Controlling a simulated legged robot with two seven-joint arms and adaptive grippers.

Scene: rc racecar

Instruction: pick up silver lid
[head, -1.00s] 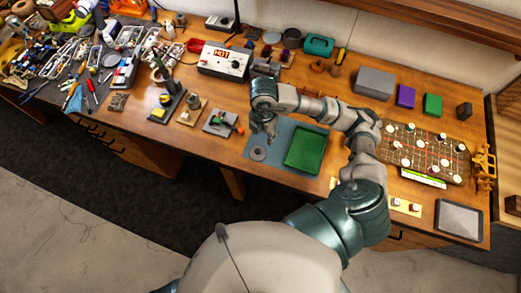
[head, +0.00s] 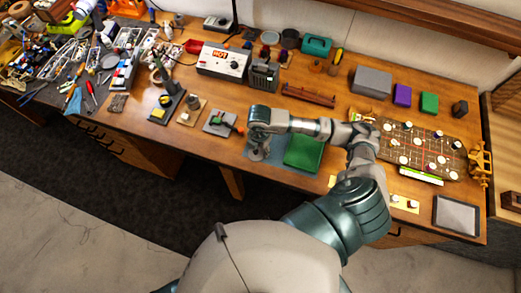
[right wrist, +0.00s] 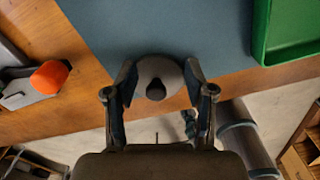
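The silver lid (right wrist: 143,72) is a small round grey disc with a black knob. It lies near the edge of the blue-grey mat (right wrist: 200,30) in the right wrist view. My right gripper (right wrist: 159,82) is open, with one finger on each side of the lid. The fingertips are close to its rim, and I cannot tell whether they touch it. In the head view my right gripper (head: 258,154) is low over the mat and hides most of the lid. My left gripper is not in view.
A green tray (head: 303,153) sits on the mat, right of the gripper. A small device with an orange knob (right wrist: 49,76) stands to the left. The table's front edge is close to the lid. A game board (head: 425,152) lies further right.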

